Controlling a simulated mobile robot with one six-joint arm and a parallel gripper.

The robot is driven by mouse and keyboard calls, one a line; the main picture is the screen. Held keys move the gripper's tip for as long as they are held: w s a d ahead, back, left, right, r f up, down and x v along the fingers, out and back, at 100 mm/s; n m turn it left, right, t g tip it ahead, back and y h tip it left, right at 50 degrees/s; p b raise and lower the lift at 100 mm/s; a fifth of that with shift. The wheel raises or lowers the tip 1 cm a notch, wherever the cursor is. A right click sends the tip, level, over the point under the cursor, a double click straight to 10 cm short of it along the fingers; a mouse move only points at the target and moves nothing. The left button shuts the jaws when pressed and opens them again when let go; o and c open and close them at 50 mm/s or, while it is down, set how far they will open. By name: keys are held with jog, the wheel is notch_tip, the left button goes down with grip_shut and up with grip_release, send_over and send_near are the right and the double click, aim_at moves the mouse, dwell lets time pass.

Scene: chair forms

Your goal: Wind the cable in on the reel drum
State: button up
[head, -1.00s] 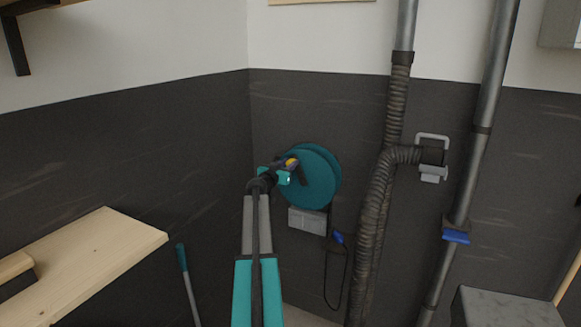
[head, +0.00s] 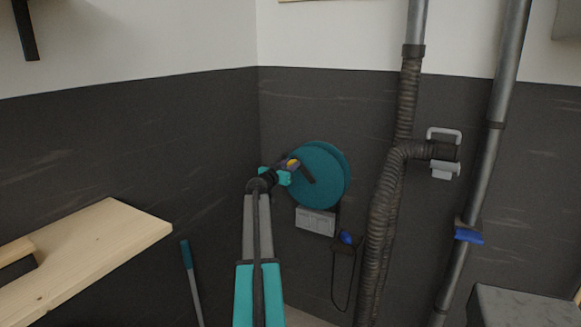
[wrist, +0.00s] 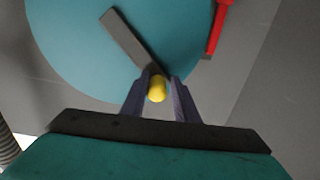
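The teal reel drum (head: 330,165) is mounted low on the dark wall near the corner. Its dark grey crank arm (head: 308,174) ends in a yellow knob, clear in the wrist view (wrist: 157,89). My gripper (head: 287,170) is at the knob, at the drum's left side. In the wrist view my two fingers (wrist: 159,88) close in on both sides of the knob and appear to touch it. A thin dark cable (head: 333,285) hangs in a loop below the drum, beside a blue plug (head: 346,237). The cable on the drum is hidden.
A ribbed hose (head: 384,205) and metal pipe (head: 480,165) run down the wall right of the drum. A grey box (head: 315,220) is under the drum. A wooden bench (head: 90,250) is at the left. A red part (wrist: 219,28) shows beside the drum in the wrist view.

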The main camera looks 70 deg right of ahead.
jog(key=w+f+b, duration=0.1)
jog(key=f+b, duration=0.1)
jog(key=b, duration=0.1)
jog(key=w+f+b, duration=0.1)
jog(key=f+b, duration=0.1)
jog(key=b, duration=0.1)
jog(key=shift+w+d, duration=0.1)
jog(key=shift+w, duration=0.1)
dwell(0.4)
jog(key=f+b, duration=0.1)
jog(key=b, duration=0.1)
jog(key=f+b, duration=0.3)
jog(key=b, duration=0.1)
jog(key=shift+w+f+b, duration=0.3)
jog(key=shift+b, duration=0.05)
notch_tip(320, 180, down, 5)
jog(key=b, duration=0.6)
jog(key=shift+w+d+r, duration=0.1)
jog(key=shift+r, duration=0.05)
